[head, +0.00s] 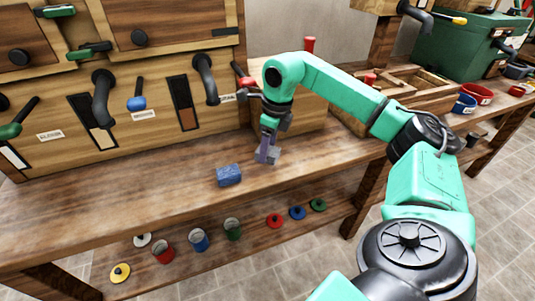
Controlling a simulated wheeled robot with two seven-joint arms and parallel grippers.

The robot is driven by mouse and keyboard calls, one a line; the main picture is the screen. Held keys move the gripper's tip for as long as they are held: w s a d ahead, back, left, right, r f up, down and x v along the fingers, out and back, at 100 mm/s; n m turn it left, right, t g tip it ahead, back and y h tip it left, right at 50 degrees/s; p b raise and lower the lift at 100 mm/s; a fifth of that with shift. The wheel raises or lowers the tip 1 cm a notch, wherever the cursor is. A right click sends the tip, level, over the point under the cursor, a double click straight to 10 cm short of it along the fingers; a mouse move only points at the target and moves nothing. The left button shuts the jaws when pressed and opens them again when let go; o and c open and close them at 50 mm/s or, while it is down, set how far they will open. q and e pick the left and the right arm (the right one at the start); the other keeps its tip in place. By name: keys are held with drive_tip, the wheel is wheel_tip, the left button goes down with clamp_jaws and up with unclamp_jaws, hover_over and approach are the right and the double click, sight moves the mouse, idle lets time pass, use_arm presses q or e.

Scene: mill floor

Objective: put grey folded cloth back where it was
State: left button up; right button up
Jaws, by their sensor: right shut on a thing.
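My right gripper (268,151) reaches down over the wooden bench, right of its middle. It is shut on a small grey folded cloth (274,157), which is partly hidden by the fingers. The cloth is at or just above the bench top; I cannot tell whether it touches. A blue, cloth-like block (229,176) lies on the bench a little to the left and nearer the front edge. My left gripper is out of view.
The wooden bench top (120,197) is mostly clear to the left. Behind it stands a wooden machine with levers (103,97). Several cans and lids, including a red can (163,252), sit on the shelf below. Red and blue bowls (464,103) stand at right.

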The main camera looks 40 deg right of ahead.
sight(268, 169)
wheel_tip(268, 169, down, 5)
drive_tip(key=b, duration=0.4)
drive_tip(key=shift+w+b, duration=0.15)
drive_tip(key=shift+b, duration=0.15)
drive_tip(key=shift+w+d+r+p, duration=0.15)
drive_tip(key=shift+w+r+p, duration=0.05)
drive_tip(key=shift+p, duration=0.1)
drive_tip(key=o, duration=1.3)
drive_tip(key=r, duration=0.4)
drive_tip(key=s+r+p, duration=0.1)
drive_tip(key=r, duration=0.3)
drive_tip(key=r+p, duration=0.1)
drive_tip(key=r, duration=0.3)
drive_tip(key=shift+s+d, duration=0.35)
drive_tip(key=shift+s, duration=0.05)
